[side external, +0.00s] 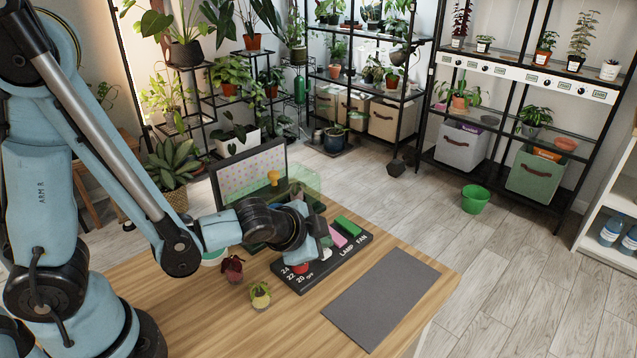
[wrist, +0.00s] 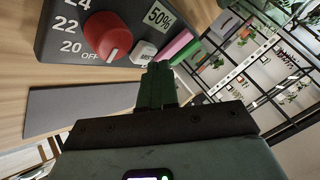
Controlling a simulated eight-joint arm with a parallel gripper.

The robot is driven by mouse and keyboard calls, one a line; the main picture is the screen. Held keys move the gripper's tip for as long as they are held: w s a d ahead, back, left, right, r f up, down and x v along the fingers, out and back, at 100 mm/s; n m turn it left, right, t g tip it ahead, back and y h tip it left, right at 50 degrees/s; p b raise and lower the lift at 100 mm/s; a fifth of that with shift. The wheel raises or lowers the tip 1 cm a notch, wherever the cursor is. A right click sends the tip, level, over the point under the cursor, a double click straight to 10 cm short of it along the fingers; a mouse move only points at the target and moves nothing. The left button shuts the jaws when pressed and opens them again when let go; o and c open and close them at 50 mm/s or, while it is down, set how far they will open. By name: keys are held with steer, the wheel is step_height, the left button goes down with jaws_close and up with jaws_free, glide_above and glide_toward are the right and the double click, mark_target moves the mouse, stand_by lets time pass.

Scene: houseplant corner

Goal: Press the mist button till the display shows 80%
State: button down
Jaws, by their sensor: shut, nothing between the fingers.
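The dark control panel (side external: 320,273) lies on the wooden table; it also shows in the wrist view (wrist: 66,40). In the wrist view its display (wrist: 158,17) reads 50%. The white mist button (wrist: 143,50) sits below the display, beside the red knob (wrist: 107,37); its label is only partly legible. My gripper (wrist: 158,68) is shut and empty, with its fingertips just beside the button. I cannot tell whether they touch it. In the side view my gripper (side external: 322,243) is low over the panel and hides the display.
Pink (side external: 353,238) and green (side external: 348,226) switches, marked LAMP and FAN, lie at the panel's far end. A grey mat (side external: 382,298) lies to its right. Two small potted plants (side external: 260,296) (side external: 232,268) stand left of it. A clear green terrarium (side external: 303,180) is behind.

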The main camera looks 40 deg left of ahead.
steer(key=shift+r, duration=0.15)
steer(key=shift+r, duration=0.3)
stand_by(0.4)
steer(key=shift+r, duration=2.5)
steer(key=s+a+r+n+g+h, duration=0.1)
steer(key=s+a+r+n+g, duration=0.1)
steer(key=s+a+r+n, duration=0.2)
steer(key=shift+s+a+n, duration=1.25)
steer(key=shift+s+n, duration=0.65)
steer(key=shift+s, duration=0.4)
steer(key=shift+r, duration=0.15)
